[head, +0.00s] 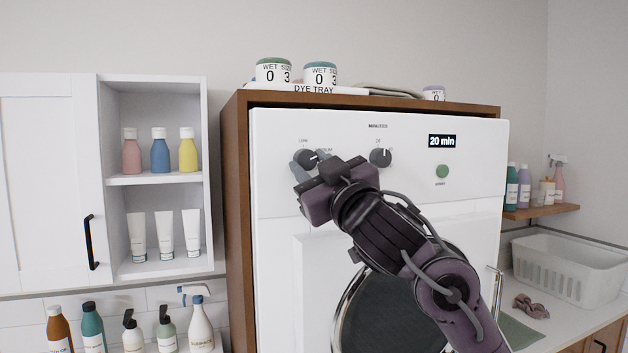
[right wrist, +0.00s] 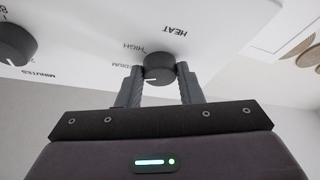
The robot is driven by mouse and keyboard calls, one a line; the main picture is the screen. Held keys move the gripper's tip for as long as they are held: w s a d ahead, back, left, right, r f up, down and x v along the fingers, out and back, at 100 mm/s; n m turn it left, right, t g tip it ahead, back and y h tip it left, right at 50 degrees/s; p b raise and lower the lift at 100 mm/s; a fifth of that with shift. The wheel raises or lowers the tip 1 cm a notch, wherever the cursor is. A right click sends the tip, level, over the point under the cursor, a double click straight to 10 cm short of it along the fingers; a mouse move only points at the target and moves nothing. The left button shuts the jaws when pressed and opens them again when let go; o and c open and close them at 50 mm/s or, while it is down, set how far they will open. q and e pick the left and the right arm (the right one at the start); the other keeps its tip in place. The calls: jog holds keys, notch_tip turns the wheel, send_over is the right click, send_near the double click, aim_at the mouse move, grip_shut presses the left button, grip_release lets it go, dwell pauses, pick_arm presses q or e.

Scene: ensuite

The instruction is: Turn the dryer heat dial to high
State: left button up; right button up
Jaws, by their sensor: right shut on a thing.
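The heat dial (head: 307,158) is a dark round knob at the upper left of the white dryer front (head: 275,190). My right gripper (head: 306,168) is shut on it, with a finger on either side of the knob. In the right wrist view the dial (right wrist: 158,68) sits between the two fingertips (right wrist: 160,80), and the panel lettering appears upside down. The words HEAT, HIGH and part of MEDIUM show there. The dial's white pointer mark points roughly towards MEDIUM, not at HIGH. My left gripper is not in view.
The minutes dial (head: 381,157) is just right of my gripper. Farther right are the display (head: 442,141) reading 20 min and a green button (head: 442,171). A wooden surround (head: 239,200) frames the dryer. A white shelf unit (head: 155,180) with bottles stands left.

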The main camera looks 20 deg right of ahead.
jog(key=m+h+b, duration=0.1)
jog(key=m+b, duration=0.1)
jog(key=m, duration=0.1)
jog(key=m+h+b, duration=0.1)
jog(key=m+h, duration=0.1)
jog(key=m, duration=0.1)
jog(key=m+h+b, duration=0.2)
jog(key=m, duration=0.1)
jog(key=shift+a+f+t+b, duration=0.3)
jog(key=shift+a+b, duration=0.05)
jog(key=m+h+b, duration=0.2)
jog(key=m, duration=0.2)
jog(key=shift+a+r, duration=0.1)
jog(key=shift+r, duration=0.05)
jog(key=shift+r+m+h, duration=0.1)
jog(key=shift+m+h, duration=0.2)
jog(key=shift+m, duration=0.7)
jog(key=shift+r+m+g+b, duration=0.1)
jog(key=shift+m+g+b, duration=0.25)
jog(key=shift+g, duration=0.15)
jog(key=o, duration=1)
